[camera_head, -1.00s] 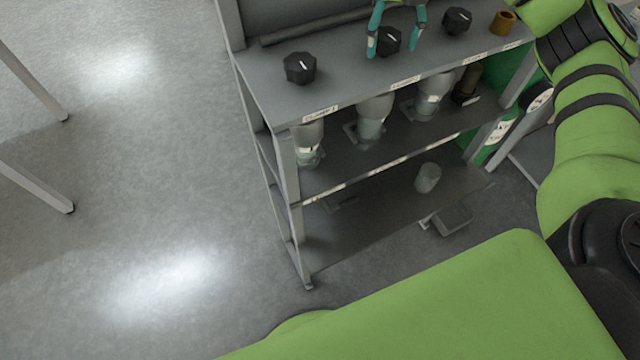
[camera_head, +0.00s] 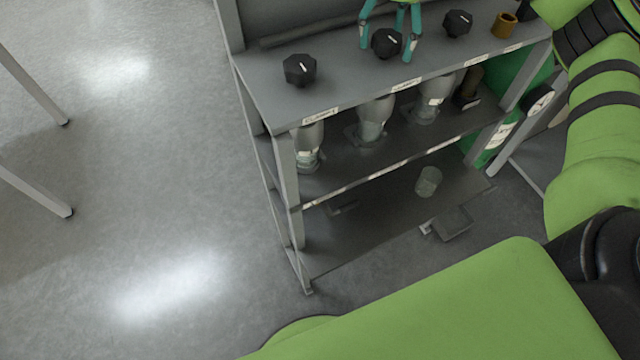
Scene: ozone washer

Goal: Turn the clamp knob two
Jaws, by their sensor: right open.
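Three black knobs with white pointer lines stand in a row on the grey top of the rack (camera_head: 262,88). The middle knob, clamp knob two (camera_head: 387,43), has its pointer slanting up and to the right. My right gripper (camera_head: 386,51) comes down from the top edge with teal fingers open. One finger is left of the middle knob and one is to its right, nearer the front edge. I cannot tell whether either finger touches the knob. The left knob (camera_head: 299,70) and the right knob (camera_head: 457,23) stand clear. My left gripper is out of view.
A brass-coloured cylinder (camera_head: 503,25) stands right of the knobs. Glass vessels (camera_head: 372,119) hang below the top. A clear beaker (camera_head: 428,181) is on the lower shelf. A dark bar (camera_head: 312,33) lies behind the knobs.

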